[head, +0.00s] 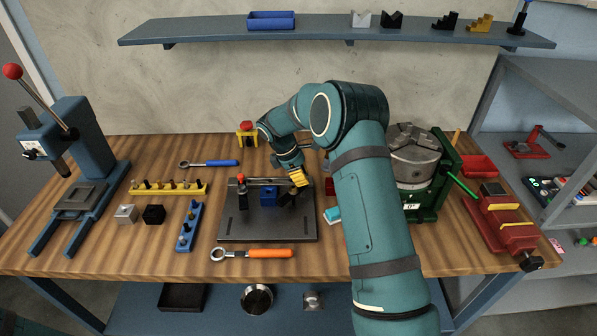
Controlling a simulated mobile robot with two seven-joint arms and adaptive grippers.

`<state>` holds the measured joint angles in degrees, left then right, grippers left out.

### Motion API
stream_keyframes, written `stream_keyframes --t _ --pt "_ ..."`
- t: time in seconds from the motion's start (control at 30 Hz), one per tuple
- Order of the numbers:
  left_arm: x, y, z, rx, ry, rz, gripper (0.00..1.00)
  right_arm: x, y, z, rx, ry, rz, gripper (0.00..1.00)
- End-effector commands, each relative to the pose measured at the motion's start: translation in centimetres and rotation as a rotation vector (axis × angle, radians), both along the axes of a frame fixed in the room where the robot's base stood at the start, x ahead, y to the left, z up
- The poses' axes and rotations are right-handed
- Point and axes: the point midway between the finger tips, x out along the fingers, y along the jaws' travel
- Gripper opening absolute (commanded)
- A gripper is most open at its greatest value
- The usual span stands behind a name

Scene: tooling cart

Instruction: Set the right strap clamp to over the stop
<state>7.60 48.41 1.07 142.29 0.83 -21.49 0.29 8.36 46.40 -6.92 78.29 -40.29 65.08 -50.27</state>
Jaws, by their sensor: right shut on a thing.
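A dark grey fixture plate (268,231) lies on the wooden bench at the middle, with a raised rail along its back. A blue block (268,196) sits on the plate. A strap clamp with a red top (241,180) stands at the block's left. My right gripper (289,198) comes down at the block's right and is shut on the right strap clamp there. The gripper and arm hide most of that clamp and its stop, so I cannot tell how the clamp lies over the stop. My left gripper is not in view.
An orange-handled wrench (262,253) lies in front of the plate. A blue pin rack (189,227) and a yellow pin rack (168,188) are at the left. An arbor press (88,150) stands far left. A green-framed chuck (412,160) and a red vise (505,222) are right.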

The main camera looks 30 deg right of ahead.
Motion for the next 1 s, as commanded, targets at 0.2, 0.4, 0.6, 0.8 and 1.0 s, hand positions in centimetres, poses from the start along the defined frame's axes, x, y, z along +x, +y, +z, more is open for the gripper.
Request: stream_keyframes --t 0.2,0.4,0.6,0.8,1.0 --pt "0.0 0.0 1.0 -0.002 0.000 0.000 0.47 -0.9 -0.3 0.0 -0.001 0.003 -0.207 0.00" --pt "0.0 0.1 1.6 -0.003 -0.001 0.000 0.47 -1.7 -0.3 0.0 -0.001 0.004 -0.395 0.00" --pt "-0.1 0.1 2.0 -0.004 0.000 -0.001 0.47 -2.4 -0.2 -0.1 -0.002 0.003 -0.566 0.00" --pt "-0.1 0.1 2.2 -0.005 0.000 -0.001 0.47 -2.9 0.0 -0.1 -0.001 0.002 -0.697 0.00" --pt "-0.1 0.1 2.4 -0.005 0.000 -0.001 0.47 -3.2 0.1 -0.1 -0.001 0.004 -0.779 0.00"
